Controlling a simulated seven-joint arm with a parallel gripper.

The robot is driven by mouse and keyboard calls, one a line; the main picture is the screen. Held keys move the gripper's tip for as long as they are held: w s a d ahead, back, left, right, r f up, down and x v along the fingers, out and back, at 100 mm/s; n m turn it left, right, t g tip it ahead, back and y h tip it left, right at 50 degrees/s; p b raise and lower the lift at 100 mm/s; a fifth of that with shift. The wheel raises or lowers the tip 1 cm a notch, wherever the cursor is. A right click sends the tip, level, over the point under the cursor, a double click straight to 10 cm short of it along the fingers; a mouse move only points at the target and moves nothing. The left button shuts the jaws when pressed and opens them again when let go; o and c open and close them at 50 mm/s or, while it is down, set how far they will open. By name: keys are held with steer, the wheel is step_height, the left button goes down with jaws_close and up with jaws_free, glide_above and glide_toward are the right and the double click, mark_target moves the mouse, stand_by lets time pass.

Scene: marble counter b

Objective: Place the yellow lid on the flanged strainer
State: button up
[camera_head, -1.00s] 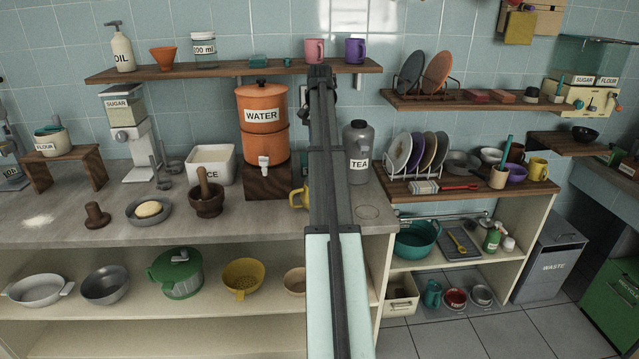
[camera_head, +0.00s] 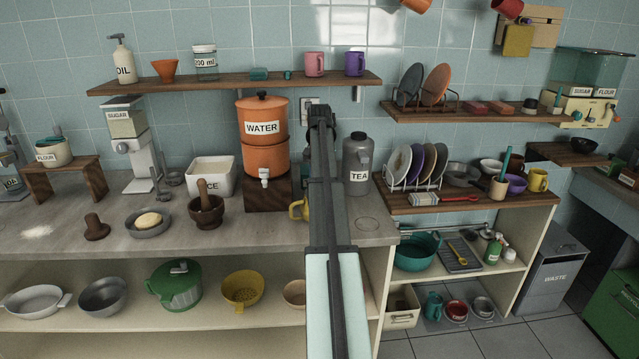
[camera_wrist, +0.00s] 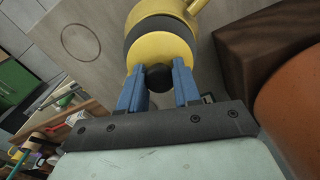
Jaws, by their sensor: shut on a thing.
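My gripper (camera_wrist: 159,74) is shut on the dark round knob of the yellow lid (camera_wrist: 154,47), its two blue fingers on either side. Beyond the lid in the wrist view is a dark grey ring (camera_wrist: 131,37), seemingly the flanged strainer. It sits at the mouth of a yellow vessel (camera_wrist: 155,14) with a handle. The lid lines up closely with the ring; I cannot tell whether they touch. In the head view my arm hides the lid, the ring and my fingers; only the vessel's yellow handle (camera_head: 298,209) shows left of the arm.
The orange water dispenser (camera_head: 262,145) on its dark wooden stand (camera_head: 268,197) is close on the left. The grey tea canister (camera_head: 358,160) stands just right of my arm. The counter by the thin drawn circle (camera_head: 368,224) is clear. A shelf (camera_head: 220,82) with mugs runs above.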

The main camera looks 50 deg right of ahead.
steer(key=shift+f, duration=1.1)
steer(key=o, duration=1.1)
steer(key=shift+f, duration=0.1)
step_height(320, 180, up, 12)
steer(key=shift+r, duration=0.1)
